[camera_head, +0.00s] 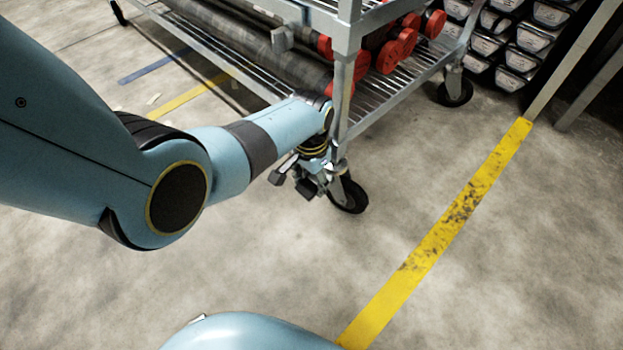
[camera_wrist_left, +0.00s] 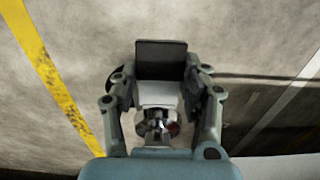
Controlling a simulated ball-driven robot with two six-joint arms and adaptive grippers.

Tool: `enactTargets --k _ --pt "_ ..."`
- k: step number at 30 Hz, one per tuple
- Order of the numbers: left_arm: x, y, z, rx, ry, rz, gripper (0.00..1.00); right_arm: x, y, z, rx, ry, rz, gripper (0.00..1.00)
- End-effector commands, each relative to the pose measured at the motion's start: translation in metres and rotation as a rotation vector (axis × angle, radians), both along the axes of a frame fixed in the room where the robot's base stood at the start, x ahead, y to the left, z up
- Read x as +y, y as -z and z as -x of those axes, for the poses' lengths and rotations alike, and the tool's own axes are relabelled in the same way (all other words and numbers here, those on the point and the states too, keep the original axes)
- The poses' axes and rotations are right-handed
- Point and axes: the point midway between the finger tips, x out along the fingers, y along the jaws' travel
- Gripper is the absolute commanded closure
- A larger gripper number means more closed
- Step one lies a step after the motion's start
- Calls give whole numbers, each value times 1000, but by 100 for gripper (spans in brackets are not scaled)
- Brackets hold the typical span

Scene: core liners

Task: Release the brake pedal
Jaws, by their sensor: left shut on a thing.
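The brake pedal is a dark grey flat pad (camera_wrist_left: 162,60) on a silver caster part. It also shows in the head view (camera_head: 278,177), low beside the rack's near corner. My left gripper (camera_wrist_left: 163,84) has its fingers on both sides of the pedal and is shut on it. In the head view my left gripper (camera_head: 308,182) is low beside the black caster wheel (camera_head: 350,196), partly hidden by my own wrist. How far the pedal is tilted is hard to tell. My right gripper is not in view.
The metal rack (camera_head: 347,40) holds dark tubes with red end caps (camera_head: 390,57) and stands on casters. Its corner post is close to my left wrist. The floor around the yellow line (camera_head: 440,236) is clear.

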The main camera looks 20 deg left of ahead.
Motion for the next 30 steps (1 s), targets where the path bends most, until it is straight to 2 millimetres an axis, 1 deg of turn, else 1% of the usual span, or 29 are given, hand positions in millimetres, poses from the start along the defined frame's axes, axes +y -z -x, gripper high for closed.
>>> enactTargets --k 3,10,11,15,16,25,28,30 --pt "0 -1 -1 7 1 -4 100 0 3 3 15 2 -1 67" --pt "0 -1 -1 6 1 -3 100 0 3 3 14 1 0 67" --pt "0 -1 -1 6 1 -3 52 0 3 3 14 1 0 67" --pt "0 -1 -1 6 1 -3 34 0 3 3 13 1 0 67" --pt "0 -1 -1 6 1 -3 31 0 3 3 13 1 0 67" --pt "0 -2 -1 6 0 -3 31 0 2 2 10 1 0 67" --pt "0 -8 -1 5 0 -3 31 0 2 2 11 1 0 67" --pt "0 -16 -1 5 0 -3 31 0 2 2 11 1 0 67"
